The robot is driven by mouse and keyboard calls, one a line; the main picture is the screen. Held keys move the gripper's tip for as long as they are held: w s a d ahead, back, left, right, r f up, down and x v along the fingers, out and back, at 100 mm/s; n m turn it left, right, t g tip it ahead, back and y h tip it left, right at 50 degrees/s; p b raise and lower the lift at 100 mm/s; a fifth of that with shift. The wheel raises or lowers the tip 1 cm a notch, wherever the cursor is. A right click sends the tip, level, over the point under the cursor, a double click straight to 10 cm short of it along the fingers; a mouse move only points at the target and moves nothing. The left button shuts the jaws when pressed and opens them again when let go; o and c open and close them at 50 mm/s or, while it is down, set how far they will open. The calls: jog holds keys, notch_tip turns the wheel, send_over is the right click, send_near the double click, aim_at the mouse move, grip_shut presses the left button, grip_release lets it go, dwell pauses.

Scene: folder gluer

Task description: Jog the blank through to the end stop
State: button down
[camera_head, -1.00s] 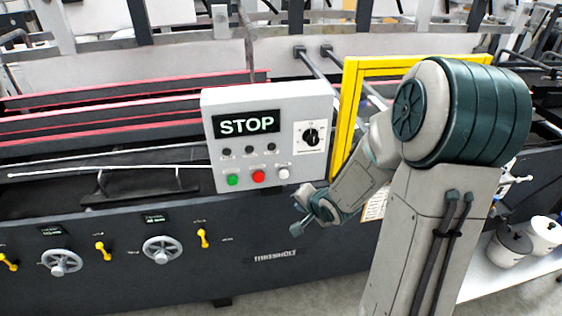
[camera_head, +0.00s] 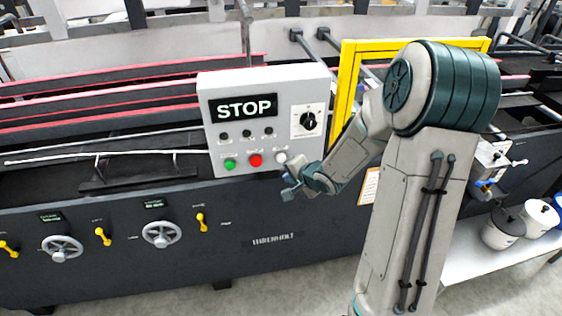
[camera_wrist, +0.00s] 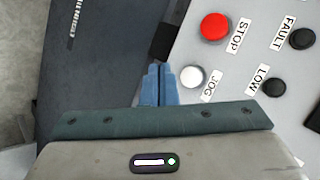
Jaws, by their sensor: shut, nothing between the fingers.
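The grey control panel (camera_head: 262,118) carries a STOP display (camera_head: 243,107), a green button (camera_head: 230,164), a red button (camera_head: 255,160) and a white button (camera_head: 281,157). In the wrist view the white button (camera_wrist: 191,77) is labelled JOG, and the red button (camera_wrist: 214,26) is labelled STOP. My gripper (camera_head: 289,193) is below the panel's lower right corner. In the wrist view my gripper (camera_wrist: 158,72) is shut and empty, its tips beside the JOG button; I cannot tell whether they touch anything. I cannot make out the blank or the end stop.
A yellow guard frame (camera_head: 346,95) stands right of the panel. Red-edged rails (camera_head: 120,88) run behind it. Handwheels (camera_head: 161,235) and yellow levers (camera_head: 201,222) are on the dark machine front. White pots (camera_head: 503,230) stand on a shelf at right.

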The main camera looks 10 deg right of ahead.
aim_at(281, 158)
jog(key=shift+w+p, duration=0.55)
jog(key=shift+w, duration=1.8)
jog(key=shift+w+r, duration=0.1)
jog(key=shift+w, duration=0.05)
jog(key=shift+w+p, duration=0.3)
jog(key=shift+p, duration=0.1)
